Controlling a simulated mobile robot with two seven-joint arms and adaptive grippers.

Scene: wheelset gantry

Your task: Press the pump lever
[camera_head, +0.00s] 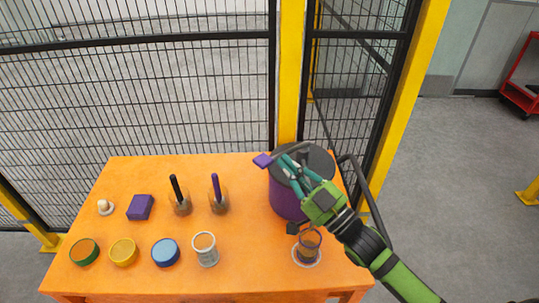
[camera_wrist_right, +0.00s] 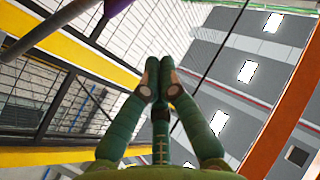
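A purple pump pot (camera_head: 284,200) with a dark lid (camera_head: 318,160) stands at the right of the orange table. Its grey lever (camera_head: 290,148) runs along the top to a purple end piece (camera_head: 263,160) at the left. My right gripper (camera_head: 287,165) is over the lid, its teal fingers just beside and below the lever; I cannot tell whether they touch it. In the right wrist view the fingertips (camera_wrist_right: 159,78) are together with nothing visible between them. My left gripper is out of view.
A glass (camera_head: 309,243) stands on a white saucer (camera_head: 306,262) in front of the pot, close to my right arm. A mesh fence (camera_head: 140,90) and yellow posts rise behind the table.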

